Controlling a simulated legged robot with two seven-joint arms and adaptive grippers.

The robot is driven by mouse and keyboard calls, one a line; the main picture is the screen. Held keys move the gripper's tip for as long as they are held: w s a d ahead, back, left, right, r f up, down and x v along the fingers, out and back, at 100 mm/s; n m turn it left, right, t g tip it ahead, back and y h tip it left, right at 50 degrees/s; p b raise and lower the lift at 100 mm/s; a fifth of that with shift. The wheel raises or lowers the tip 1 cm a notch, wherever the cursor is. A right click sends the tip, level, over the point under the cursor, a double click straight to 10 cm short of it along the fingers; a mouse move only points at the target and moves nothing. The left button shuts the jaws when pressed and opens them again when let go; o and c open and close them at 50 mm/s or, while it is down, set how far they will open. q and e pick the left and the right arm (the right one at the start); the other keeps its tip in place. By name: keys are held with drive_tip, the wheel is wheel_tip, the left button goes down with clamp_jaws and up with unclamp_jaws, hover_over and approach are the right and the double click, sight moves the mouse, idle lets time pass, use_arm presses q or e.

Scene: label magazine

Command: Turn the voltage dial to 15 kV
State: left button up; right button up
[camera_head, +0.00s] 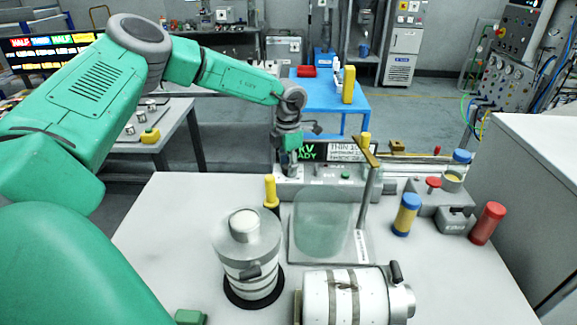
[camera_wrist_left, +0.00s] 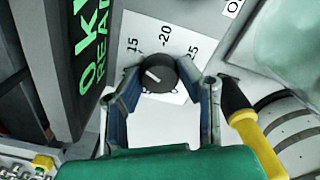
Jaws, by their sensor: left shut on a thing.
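The voltage dial (camera_wrist_left: 160,74) is a round black knob on a white scale plate with printed marks 15, 20 and another partly hidden number. A short pale line shows on the knob's face, slanting toward its left side; I cannot tell the exact reading. My left gripper (camera_wrist_left: 162,86) is shut on the dial, one finger on each side, in the left wrist view. In the head view my left gripper (camera_head: 289,166) is at the front of the grey power unit (camera_head: 317,172), and the dial is hidden there. The right gripper is not in view.
A display (camera_wrist_left: 90,52) with green letters stands beside the dial. A yellow-handled tool (camera_wrist_left: 252,135) is close to the right finger. On the table are a striped white cylinder (camera_head: 252,270), a glass panel (camera_head: 322,223), a blue-yellow cylinder (camera_head: 406,214) and a red cylinder (camera_head: 487,223).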

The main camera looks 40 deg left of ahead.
sight(288, 164)
use_arm(q)
drive_tip(key=shift+w+r, duration=0.15)
drive_tip(key=o, duration=1.1)
drive_tip(key=shift+w+a+f, duration=0.1)
drive_tip(key=shift+f, duration=0.1)
wheel_tip(288, 164, up, 12)
drive_tip(key=shift+a+f, duration=0.1)
drive_tip(key=shift+f, duration=0.05)
